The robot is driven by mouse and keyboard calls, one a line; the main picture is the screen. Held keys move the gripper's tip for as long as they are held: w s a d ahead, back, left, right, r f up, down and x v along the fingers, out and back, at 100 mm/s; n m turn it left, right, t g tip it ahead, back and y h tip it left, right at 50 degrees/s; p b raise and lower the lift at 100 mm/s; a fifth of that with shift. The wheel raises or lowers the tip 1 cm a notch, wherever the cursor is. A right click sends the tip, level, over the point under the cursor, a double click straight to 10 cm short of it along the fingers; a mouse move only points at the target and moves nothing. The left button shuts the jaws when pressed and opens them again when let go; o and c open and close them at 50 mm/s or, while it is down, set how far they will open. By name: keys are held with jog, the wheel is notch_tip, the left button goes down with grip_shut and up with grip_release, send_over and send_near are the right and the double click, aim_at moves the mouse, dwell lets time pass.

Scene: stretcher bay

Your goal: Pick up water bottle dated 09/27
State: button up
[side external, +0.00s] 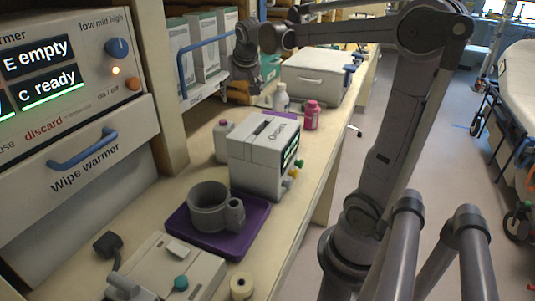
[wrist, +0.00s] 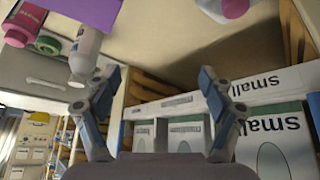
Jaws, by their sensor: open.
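A white bottle (side external: 281,97) and a pink bottle (side external: 312,115) stand on the counter beyond the grey device. A third bottle, pale with a pink cap (side external: 223,140), stands behind that device, partly hidden. No date is readable on any of them. My gripper (side external: 243,86) is by the shelf, left of the white bottle and apart from it. In the wrist view, which is upside down, my gripper (wrist: 160,78) is open with nothing between its fingers. The white bottle (wrist: 87,45) and pink bottle (wrist: 27,22) are at upper left; part of the third bottle (wrist: 232,7) shows at the top.
The grey device (side external: 262,160) and a purple tray (side external: 252,226) with a grey mug (side external: 210,207) stand nearer on the counter. A pale drawer box (side external: 315,78) is behind the bottles. Shelf boxes marked "Small" (wrist: 275,135) are close to my gripper.

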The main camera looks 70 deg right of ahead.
aim_at(281, 99)
jog(key=s+d+f+m+g, duration=0.1)
jog(key=d+m, duration=0.1)
jog(key=d, duration=0.4)
jog(key=s+d+f+m+g+h, duration=0.1)
jog(key=s+d+f+m, duration=0.1)
jog(key=d, duration=0.5)
jog(key=s+d+f+m, duration=0.1)
jog(key=d+f+m, duration=0.1)
jog(key=d, duration=0.4)
jog(key=shift+s+d+g+h, duration=0.15)
jog(key=shift+d+g+h, duration=0.05)
jog(key=shift+g+h, duration=0.2)
jog(key=shift+a+x, duration=0.2)
jog(key=shift+x, duration=3)
jog(key=shift+f, duration=0.15)
jog(key=c, duration=1.5)
